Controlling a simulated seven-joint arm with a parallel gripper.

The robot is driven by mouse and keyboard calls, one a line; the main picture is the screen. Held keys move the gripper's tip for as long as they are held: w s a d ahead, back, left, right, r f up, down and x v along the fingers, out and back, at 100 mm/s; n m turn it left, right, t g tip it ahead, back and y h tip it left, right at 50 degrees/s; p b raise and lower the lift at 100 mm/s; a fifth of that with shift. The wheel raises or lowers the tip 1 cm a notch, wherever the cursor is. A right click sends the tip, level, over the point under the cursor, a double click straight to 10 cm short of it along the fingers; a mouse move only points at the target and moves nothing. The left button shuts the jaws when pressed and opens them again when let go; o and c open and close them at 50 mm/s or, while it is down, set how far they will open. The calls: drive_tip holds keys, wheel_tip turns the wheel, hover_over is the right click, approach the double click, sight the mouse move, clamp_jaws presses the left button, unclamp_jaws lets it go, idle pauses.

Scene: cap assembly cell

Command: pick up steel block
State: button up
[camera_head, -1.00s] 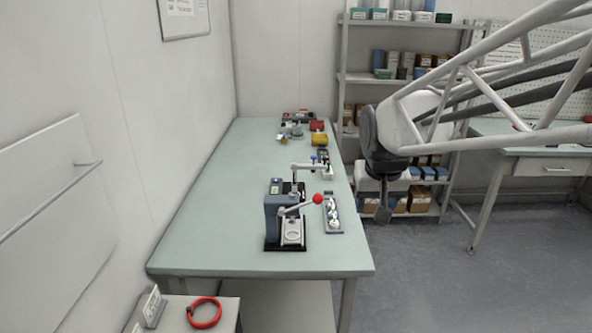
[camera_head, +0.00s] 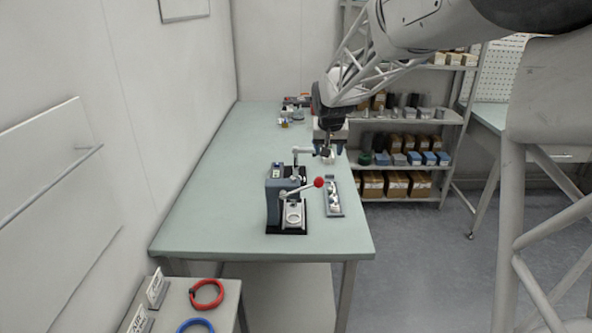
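My gripper (camera_head: 328,153) points down over the right side of the green workbench (camera_head: 215,200), behind the small press. It is small and dark here, so I cannot tell whether its fingers are open or holding anything. I cannot make out a steel block for certain. A narrow grey tray (camera_head: 339,211) with several shiny metal parts lies just right of the press, nearer the camera than my gripper. My wrist and arm hide part of the bench's far right side.
A blue-grey hand press (camera_head: 279,197) with a red-knobbed lever (camera_head: 319,182) stands near my gripper. Small items (camera_head: 292,114) lie at the bench's far end. Shelves (camera_head: 420,119) stand behind. A red ring (camera_head: 206,294) lies on a front stand. The bench's left side is clear.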

drive_tip(key=w+a+f, duration=0.5)
drive_tip(key=w+f, duration=0.3)
drive_tip(key=w, duration=0.5)
hover_over(295, 170)
drive_tip(key=s, duration=0.2)
wheel_tip(295, 170, down, 8)
drive_tip(key=shift+r+t, duration=0.15)
drive_tip(key=shift+t, duration=0.25)
drive_tip(key=shift+x, duration=1.3)
drive_tip(key=shift+x, duration=2.55)
drive_tip(key=shift+s+d, duration=0.1)
drive_tip(key=shift+s, duration=0.05)
clamp_jaws()
